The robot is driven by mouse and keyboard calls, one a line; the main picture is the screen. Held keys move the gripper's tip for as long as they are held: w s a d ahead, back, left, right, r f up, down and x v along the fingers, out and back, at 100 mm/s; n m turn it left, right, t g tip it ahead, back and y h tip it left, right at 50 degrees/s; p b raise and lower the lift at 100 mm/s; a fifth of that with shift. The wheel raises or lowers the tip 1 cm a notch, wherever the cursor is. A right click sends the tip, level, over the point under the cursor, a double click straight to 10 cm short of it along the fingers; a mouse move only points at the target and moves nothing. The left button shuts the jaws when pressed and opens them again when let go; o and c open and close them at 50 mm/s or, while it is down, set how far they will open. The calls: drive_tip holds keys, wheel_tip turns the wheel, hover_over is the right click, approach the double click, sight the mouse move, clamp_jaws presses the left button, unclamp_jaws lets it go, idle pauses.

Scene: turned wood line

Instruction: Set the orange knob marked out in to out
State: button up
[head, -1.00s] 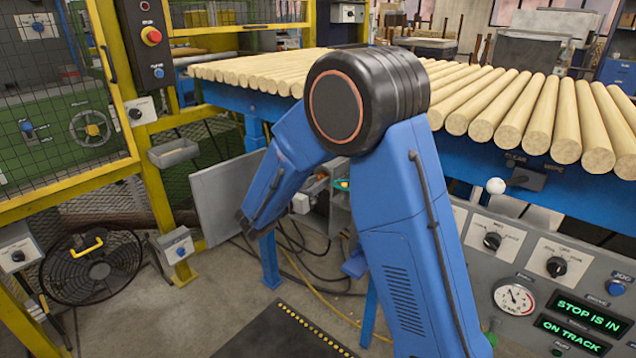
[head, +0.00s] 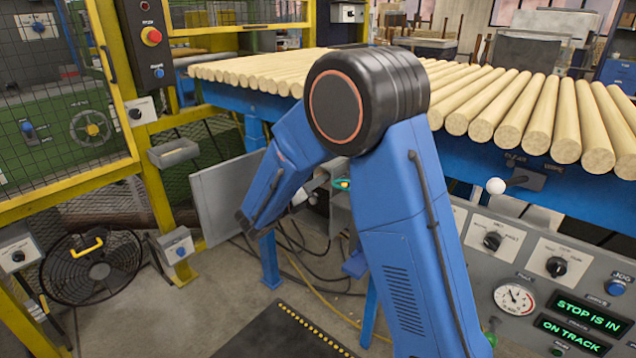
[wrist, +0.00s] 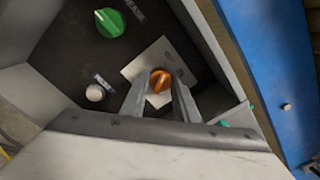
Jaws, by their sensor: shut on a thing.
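The orange knob (wrist: 160,81) sits on a pale square plate (wrist: 134,70) on a dark panel in the wrist view. My gripper (wrist: 160,86) reaches down to it, with one finger on each side, and is shut on the knob. Any lettering on the plate is too small or hidden to read. In the head view my own blue arm covers most of this area, and the orange knob cannot be made out there.
A green knob (wrist: 110,22) and a pale round button (wrist: 95,92) are on the same dark panel (wrist: 72,52). A grey wall of the housing stands close on the right. A display (head: 586,316) reads "STOP IS IN" and "ON TRACK".

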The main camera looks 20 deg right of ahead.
idle(0.4)
drive_tip(key=o, duration=1.1)
drive_tip(key=shift+c, duration=0.2)
drive_tip(key=v, duration=1.7)
drive_tip(key=shift+a, duration=0.15)
drive_tip(key=shift+s+a, duration=0.1)
drive_tip(key=shift+s, duration=0.05)
